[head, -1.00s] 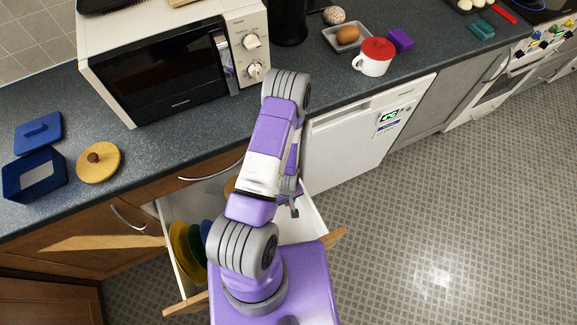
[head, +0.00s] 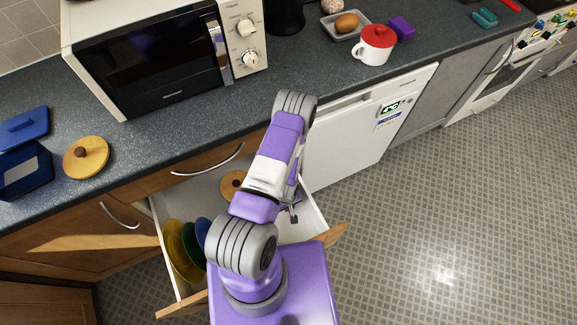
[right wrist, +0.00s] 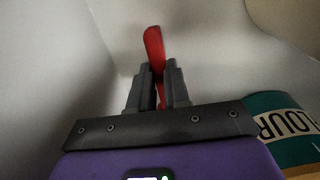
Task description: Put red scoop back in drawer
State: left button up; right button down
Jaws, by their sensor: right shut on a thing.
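The red scoop (right wrist: 154,45) stands upright between the fingers of my right gripper (right wrist: 158,75) in the right wrist view. The gripper is shut on it, and the part between the fingers is mostly hidden. In the head view my right gripper (head: 292,212) reaches down into the open drawer (head: 316,210), near its right side. The scoop cannot be made out there. White drawer walls surround the gripper in the wrist view. My left gripper is not in view.
In the drawer are plates on edge (head: 176,252) at the left and a round wooden lid (head: 232,183) at the back. A teal canister marked "FLOUR" (right wrist: 275,118) stands right of my gripper. The microwave (head: 150,62) and red-lidded mug (head: 374,47) are on the counter.

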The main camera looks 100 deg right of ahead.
jog(key=c, duration=1.5)
grip_release()
jog(key=shift+f, duration=0.1)
jog(key=shift+c, duration=0.2)
jog(key=o, duration=0.4)
jog(key=shift+o, duration=0.2)
notch_tip(320, 180, up, 12)
jog(key=p, duration=0.3)
jog(key=shift+w+r+p, duration=0.2)
jog(key=shift+w+p, duration=0.05)
jog(key=shift+p, duration=0.15)
jog(key=shift+w, duration=0.1)
